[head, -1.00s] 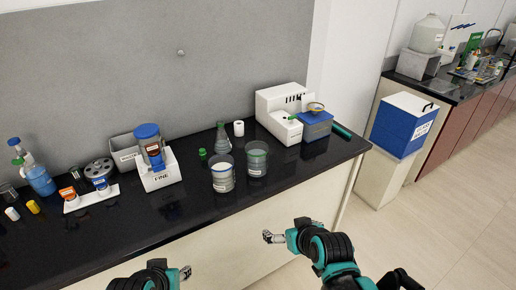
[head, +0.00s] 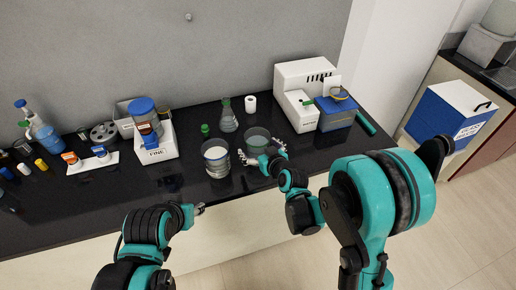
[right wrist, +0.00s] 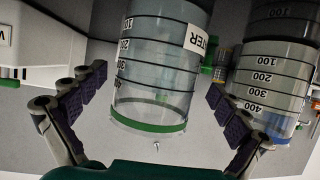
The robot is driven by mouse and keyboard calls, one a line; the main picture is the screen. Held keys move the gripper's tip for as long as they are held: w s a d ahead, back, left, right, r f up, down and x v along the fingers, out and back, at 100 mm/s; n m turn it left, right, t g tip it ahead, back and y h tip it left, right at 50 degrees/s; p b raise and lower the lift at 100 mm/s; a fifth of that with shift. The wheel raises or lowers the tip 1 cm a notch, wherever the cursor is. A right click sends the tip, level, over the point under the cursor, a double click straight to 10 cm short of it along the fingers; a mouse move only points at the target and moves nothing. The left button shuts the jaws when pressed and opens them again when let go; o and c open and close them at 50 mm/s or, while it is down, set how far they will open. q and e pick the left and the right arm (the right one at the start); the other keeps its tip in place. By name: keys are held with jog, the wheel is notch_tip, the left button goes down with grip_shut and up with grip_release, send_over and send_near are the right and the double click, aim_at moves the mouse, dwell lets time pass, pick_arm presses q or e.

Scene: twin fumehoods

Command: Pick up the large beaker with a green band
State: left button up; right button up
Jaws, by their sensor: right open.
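The large beaker with a green band (head: 257,139) stands on the black bench, partly hidden by my right gripper (head: 263,155) in the head view. In the right wrist view the picture is upside down; the beaker (right wrist: 155,75) is clear, with black marks, a white "WATER" label and a green band by its rim. My right gripper (right wrist: 157,88) is open, with one finger on each side of the beaker and gaps between. My left gripper (head: 198,209) is at the bench's front edge, away from the beaker; its jaw opening is too small to judge.
A similar beaker with a blue band (head: 216,160) stands close on the left. A flask (head: 228,117) and a white cylinder (head: 250,104) are behind. A white instrument (head: 305,85) stands to the right. A balance (head: 155,142) stands further left.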

aim_at(253, 141)
jog(key=b+x, duration=0.1)
jog(key=x, duration=0.4)
jog(key=shift+w+d+f, duration=0.1)
jog(key=shift+w+d, duration=0.05)
jog(key=shift+w, duration=0.05)
jog(key=shift+s, duration=0.1)
jog(key=c, duration=1.9)
jog(key=shift+c, duration=0.4)
